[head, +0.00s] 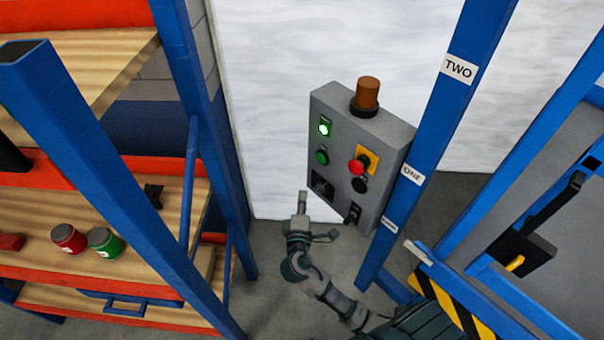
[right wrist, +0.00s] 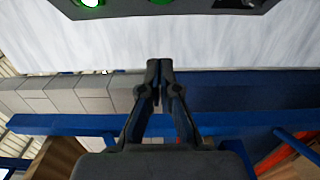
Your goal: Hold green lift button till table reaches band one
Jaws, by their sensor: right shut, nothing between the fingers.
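The grey control box (head: 345,133) hangs in front of the pale wall. My right gripper (head: 303,198) is below and left of the box, apart from the green button. In the right wrist view its fingers (right wrist: 160,64) are together and empty. The blue post carries band labels TWO (head: 458,69) and ONE (head: 411,176), with a smaller unreadable label (head: 389,223) below. The lift table's striped edge (head: 446,304) is below ONE. My left gripper is not visible.
The box also bears a red knob (head: 357,166), a black knob (head: 360,185) and an orange beacon (head: 367,94). A blue-framed shelf (head: 100,168) with red and green cans stands at left. Floor between shelf and post is free apart from my arm.

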